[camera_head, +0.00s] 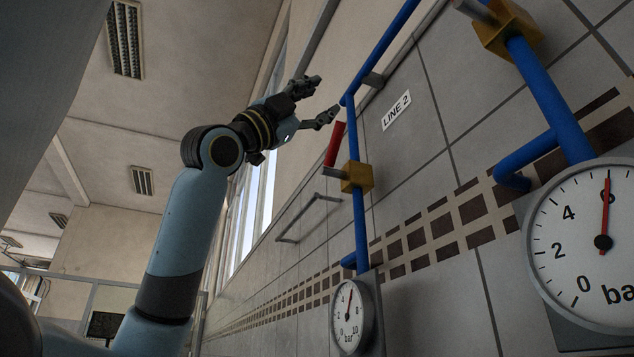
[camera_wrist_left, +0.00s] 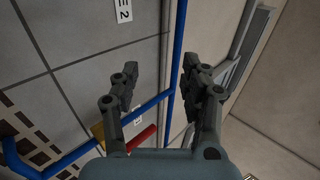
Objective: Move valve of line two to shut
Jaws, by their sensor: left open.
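The line two valve has a yellow body (camera_head: 357,177) on a blue pipe (camera_head: 359,225), below the "LINE 2" label (camera_head: 396,111). My left gripper (camera_head: 324,98) is open and empty, above the handle's upper end and left of the pipe. In the left wrist view, the red handle (camera_wrist_left: 143,138) and yellow body (camera_wrist_left: 98,132) lie low, partly hidden by the left finger and gripper base. They appear apart from the fingertips. My right gripper is not in view.
A small gauge (camera_head: 348,317) sits below the valve. A large gauge (camera_head: 600,243) and another yellow valve body (camera_head: 507,27) are at the right. The tiled wall (camera_head: 440,150) is close behind.

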